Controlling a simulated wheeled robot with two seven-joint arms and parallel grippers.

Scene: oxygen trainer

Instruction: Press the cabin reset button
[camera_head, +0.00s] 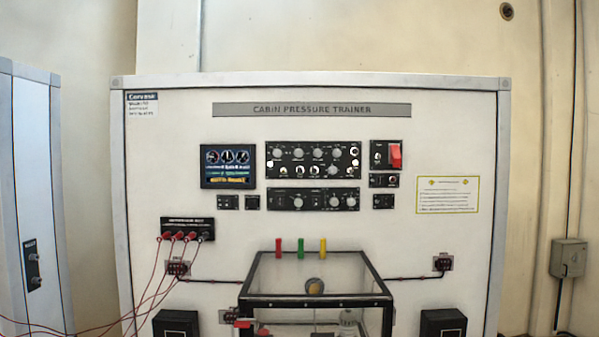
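The cabin pressure trainer (450,130) is a tall white panel facing me, titled "CABIN PRESSURE TRAINER". Its middle holds a screen (228,166), an upper black panel (313,160) with knobs and switches, and a lower black panel (313,199). At right is a black panel with a red guarded switch (396,155). Small black modules sit below it (383,181), (383,201) and below the screen (228,202), (252,202). The labels are too small to read, so I cannot tell which control is the cabin reset button. Neither gripper shows.
A clear box with a black frame (378,283) juts out at the lower middle, with red, green and yellow pegs (301,248) above its back edge. Red cables (150,285) hang from a jack panel (188,228) at left. A white cabinet (35,190) stands far left.

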